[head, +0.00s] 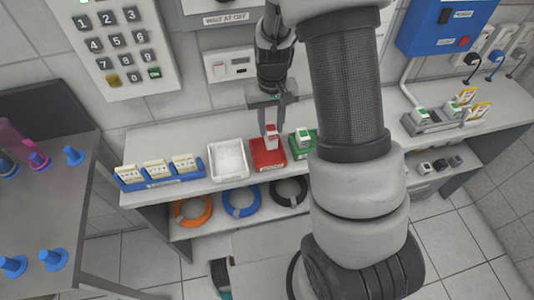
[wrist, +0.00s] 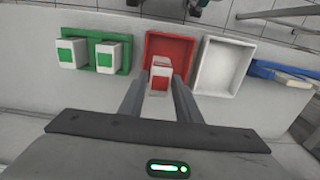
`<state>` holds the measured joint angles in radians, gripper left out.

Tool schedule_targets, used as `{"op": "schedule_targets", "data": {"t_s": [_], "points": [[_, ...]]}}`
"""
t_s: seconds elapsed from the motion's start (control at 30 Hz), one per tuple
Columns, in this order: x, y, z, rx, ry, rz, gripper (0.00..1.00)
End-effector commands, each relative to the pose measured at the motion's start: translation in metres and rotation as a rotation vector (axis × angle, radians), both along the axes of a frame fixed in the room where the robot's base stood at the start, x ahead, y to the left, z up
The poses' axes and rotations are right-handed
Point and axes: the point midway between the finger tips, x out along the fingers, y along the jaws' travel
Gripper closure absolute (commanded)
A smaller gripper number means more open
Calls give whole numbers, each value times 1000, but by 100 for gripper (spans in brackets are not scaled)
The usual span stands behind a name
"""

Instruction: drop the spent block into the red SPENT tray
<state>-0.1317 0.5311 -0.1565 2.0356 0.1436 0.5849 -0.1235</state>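The spent block (head: 271,139) is white with a red label and sits upright between my fingertips. It also shows in the wrist view (wrist: 160,82). My gripper (head: 271,122) points down, with its fingers (wrist: 160,82) close on both sides of the block, apparently shut on it. The red SPENT tray (head: 268,162) lies on the shelf directly below the block. In the wrist view the red tray (wrist: 184,43) is just beyond the fingertips and has a visibly bare floor. I cannot tell whether the block's lower end touches the tray.
A white tray (head: 213,168) is left of the red one, with a blue holder of cards (head: 120,183) farther left. A green holder (head: 300,154) with white blocks stands close on the right. A grey holder (head: 410,129) is at the far right.

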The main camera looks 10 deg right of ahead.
Motion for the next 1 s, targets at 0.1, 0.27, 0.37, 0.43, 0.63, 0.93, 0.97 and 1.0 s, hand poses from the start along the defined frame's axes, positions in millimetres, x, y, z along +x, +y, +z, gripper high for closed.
{"op": "schedule_targets", "data": {"t_s": [0.1,0.27,0.37,0.43,0.63,0.93,0.97,1.0], "points": [[0,0,0,0,0,0,54],[0,0,0,0,0,0,54],[0,0,1,0,0,0,54],[1,0,4,0,-2,0,54],[1,0,36,0,-6,2,54],[2,0,110,1,-7,0,54],[1,0,117,0,-6,0,54],[1,0,126,0,-6,0,54]]}}
